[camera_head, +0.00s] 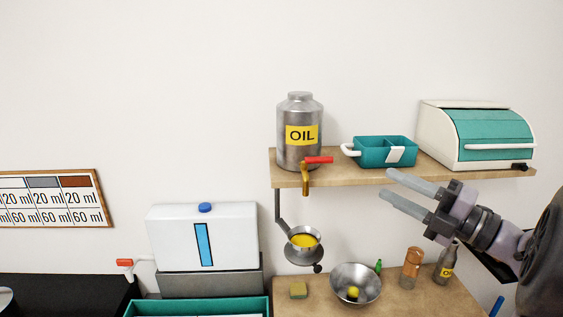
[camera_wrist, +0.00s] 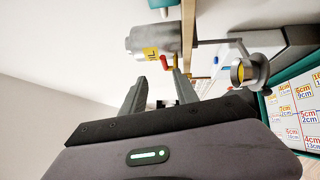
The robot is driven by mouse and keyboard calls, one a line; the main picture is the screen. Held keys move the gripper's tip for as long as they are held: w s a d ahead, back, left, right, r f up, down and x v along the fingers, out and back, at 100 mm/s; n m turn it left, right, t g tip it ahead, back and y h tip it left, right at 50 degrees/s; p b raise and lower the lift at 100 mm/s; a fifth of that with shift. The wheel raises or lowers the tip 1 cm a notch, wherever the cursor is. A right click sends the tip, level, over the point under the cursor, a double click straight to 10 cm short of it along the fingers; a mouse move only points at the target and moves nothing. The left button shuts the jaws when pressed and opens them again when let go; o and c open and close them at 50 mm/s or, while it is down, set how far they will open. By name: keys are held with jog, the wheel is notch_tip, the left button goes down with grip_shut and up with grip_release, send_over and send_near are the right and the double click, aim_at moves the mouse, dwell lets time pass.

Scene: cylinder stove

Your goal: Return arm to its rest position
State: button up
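My gripper (camera_head: 388,183) is at the right of the head view, raised in front of the wooden shelf, with its two fingers apart and pointing left. Nothing is between the fingers. In the wrist view, my gripper (camera_wrist: 157,84) also shows two spread fingers, with the oil can (camera_wrist: 155,38) and its red tap handle beyond them. My arm comes in from the right edge of the head view. The steel oil can (camera_head: 300,152) with a yellow label stands on the shelf, left of my gripper.
The shelf (camera_head: 345,176) also holds a teal divided box (camera_head: 385,150) and a white-and-teal bread box (camera_head: 477,136). A cup of yellow liquid (camera_head: 304,240) hangs below the tap. The upper wall is clear.

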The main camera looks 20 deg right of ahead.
jog(key=w+a+r+m+t+h+b, duration=0.1)
jog(key=w+r+m+h, duration=0.25)
jog(key=m+h, duration=0.3)
jog(key=w+a+r+m+t+h, duration=0.1)
jog(key=w+r+m+t+h, duration=0.15)
jog(key=w+m+h, duration=0.4)
jog(key=s+a+f+m+g+y, duration=0.3)
jog(key=s+a+f+m+g, duration=0.4)
jog(key=s+a+f, duration=0.5)
jog(key=s+a+f+m+g+y+b, duration=0.1)
jog(key=s+a+f+m+g+y, duration=0.1)
jog(key=s+a+f+m+g, duration=0.6)
jog(key=s+a+f+m, duration=0.1)
jog(key=s+a+f, duration=0.3)
jog(key=a, duration=0.3)
jog(key=shift+s+a+y, duration=0.15)
jog(key=shift+s+y, duration=0.25)
